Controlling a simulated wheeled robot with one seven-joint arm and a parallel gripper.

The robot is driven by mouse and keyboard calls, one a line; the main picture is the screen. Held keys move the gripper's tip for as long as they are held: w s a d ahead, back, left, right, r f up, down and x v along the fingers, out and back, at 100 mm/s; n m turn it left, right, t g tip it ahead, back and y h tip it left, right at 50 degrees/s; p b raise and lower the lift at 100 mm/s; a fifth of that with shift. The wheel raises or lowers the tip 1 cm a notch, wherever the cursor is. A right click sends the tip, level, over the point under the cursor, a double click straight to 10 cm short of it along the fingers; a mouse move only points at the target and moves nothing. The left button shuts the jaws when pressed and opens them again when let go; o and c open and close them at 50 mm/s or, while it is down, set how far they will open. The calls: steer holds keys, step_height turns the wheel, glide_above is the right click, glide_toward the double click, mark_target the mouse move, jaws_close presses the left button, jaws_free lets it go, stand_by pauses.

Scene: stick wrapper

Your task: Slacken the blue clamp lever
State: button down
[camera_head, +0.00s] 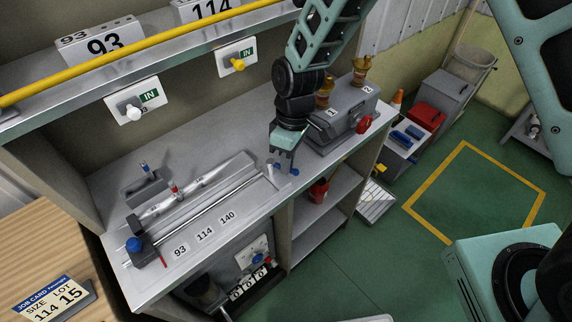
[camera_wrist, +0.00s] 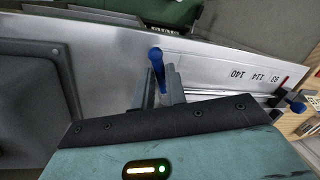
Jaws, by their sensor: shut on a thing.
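The blue clamp lever (camera_wrist: 157,62) shows in the wrist view, its rounded end standing out beyond my fingertips and its lower part between the two fingers. My gripper (camera_wrist: 161,85) is shut on it. In the head view my gripper (camera_head: 284,164) points down at the right end of the bench fixture, and blue parts of the lever (camera_head: 295,171) show beside the fingers. The fingers hide the rest of the lever and its pivot. A blue knob (camera_head: 134,244) with a red pointer sits at the fixture's left end; it shows in the wrist view too (camera_wrist: 297,107).
A grey machine (camera_head: 342,120) with a red knob stands just right of my gripper on the bench (camera_head: 120,185). A shelf with a yellow rail (camera_head: 150,40) runs above the back. Labels 93, 114 and 140 (camera_head: 204,234) lie along the front. Bench space before the fixture is mostly clear.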

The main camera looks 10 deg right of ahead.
steer(key=n, duration=0.1)
steer(key=w+n, duration=0.1)
steer(key=shift+w+d+n+h+b, duration=0.1)
steer(key=shift+d+n+h+b, duration=0.05)
steer(key=shift+n+h+b, duration=0.2)
steer(key=n, duration=0.2)
steer(key=w+n, duration=0.1)
steer(key=shift+w+n+h, duration=0.2)
steer(key=shift+n+h, duration=0.05)
steer(key=shift+n, duration=0.1)
steer(key=shift+w+a+r+n+h, duration=0.15)
steer(key=shift+w+n, duration=0.15)
steer(key=shift+n, duration=0.55)
steer(key=shift+w+a+f+n+h, duration=0.1)
steer(key=shift+w+n+h, duration=0.15)
steer(key=shift+n, duration=0.65)
steer(key=shift+w+a+r+n+h, duration=0.1)
steer(key=shift+w+n, duration=0.2)
steer(key=shift+n, duration=0.55)
steer(key=c, duration=1.4)
jaws_free()
steer(key=shift+c, duration=0.2)
step_height(320, 180, up, 7)
steer(key=w+b, duration=0.1)
steer(key=b, duration=0.1)
steer(key=shift+w+a, duration=0.15)
steer(key=shift+a, duration=0.25)
